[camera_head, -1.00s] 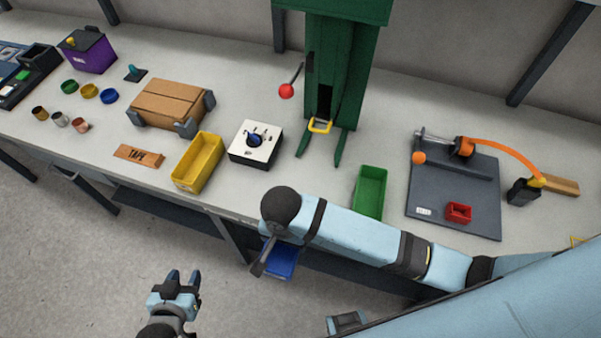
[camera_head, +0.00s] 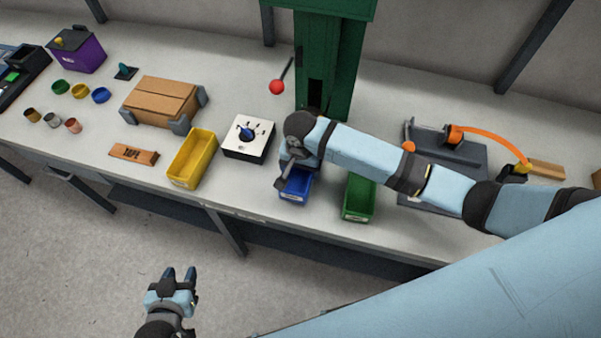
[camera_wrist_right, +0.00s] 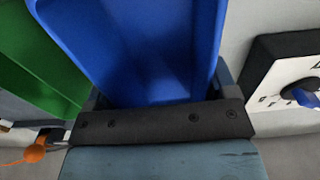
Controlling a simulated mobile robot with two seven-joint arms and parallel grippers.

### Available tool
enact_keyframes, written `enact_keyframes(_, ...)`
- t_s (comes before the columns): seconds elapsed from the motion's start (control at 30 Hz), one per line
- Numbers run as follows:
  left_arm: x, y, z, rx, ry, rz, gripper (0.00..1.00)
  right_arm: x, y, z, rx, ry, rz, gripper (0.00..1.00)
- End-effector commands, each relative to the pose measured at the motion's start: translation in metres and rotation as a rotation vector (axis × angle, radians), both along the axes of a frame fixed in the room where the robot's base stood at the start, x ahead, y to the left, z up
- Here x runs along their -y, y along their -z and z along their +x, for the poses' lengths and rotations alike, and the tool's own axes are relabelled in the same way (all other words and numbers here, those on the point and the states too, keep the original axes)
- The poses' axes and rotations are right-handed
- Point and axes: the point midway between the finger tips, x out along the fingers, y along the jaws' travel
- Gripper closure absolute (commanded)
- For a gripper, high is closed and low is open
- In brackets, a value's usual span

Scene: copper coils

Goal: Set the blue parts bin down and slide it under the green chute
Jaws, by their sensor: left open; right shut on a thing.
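The blue parts bin (camera_head: 296,187) is at the front edge area of the bench, between the dial box and the green bin. It fills the middle of the right wrist view (camera_wrist_right: 150,45). My right gripper (camera_head: 287,180) is shut on the bin; its fingers are mostly hidden by the wrist. I cannot tell whether the bin touches the bench. The green chute (camera_head: 328,65) stands behind the bin at the back of the bench; its lower part is partly hidden by my right arm. My left gripper (camera_head: 179,277) is open and empty over the floor, in front of the bench.
A green bin (camera_head: 358,198) stands just right of the blue bin. The dial box (camera_head: 249,137) is to its left, with a yellow bin (camera_head: 192,158) beyond. A red-knobbed lever (camera_head: 277,87) sticks out from the chute's left side. An orange-armed fixture (camera_head: 455,135) is at right.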

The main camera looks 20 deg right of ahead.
Motion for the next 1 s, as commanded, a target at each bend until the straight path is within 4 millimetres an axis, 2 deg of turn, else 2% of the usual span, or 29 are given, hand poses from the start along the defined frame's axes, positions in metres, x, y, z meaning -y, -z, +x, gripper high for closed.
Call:
enact_keyframes(0.1,0.0,-0.004,-0.001,-0.001,0.0,0.0,0.57,-0.001,0.022,-0.003,-0.004,-0.001,-0.002,0.46)
enact_keyframes(0.2,0.0,-0.005,-0.001,-0.001,0.0,0.0,0.57,-0.001,0.032,-0.002,-0.003,-0.001,-0.002,0.46)
enact_keyframes(0.57,0.0,-0.004,-0.003,-0.004,-0.001,-0.001,0.57,-0.002,0.036,-0.003,-0.003,-0.001,-0.001,0.46)
enact_keyframes(0.6,0.0,-0.004,-0.003,-0.004,-0.001,-0.001,0.57,-0.001,0.037,-0.003,-0.003,-0.001,-0.001,0.19)
enact_keyframes(0.7,0.0,-0.004,-0.003,-0.004,-0.001,-0.001,0.57,-0.001,0.037,-0.003,-0.001,-0.001,0.0,0.0)
enact_keyframes(1.0,0.0,-0.003,-0.003,-0.004,-0.001,-0.001,0.57,-0.001,0.031,-0.002,-0.001,-0.002,0.001,0.0)
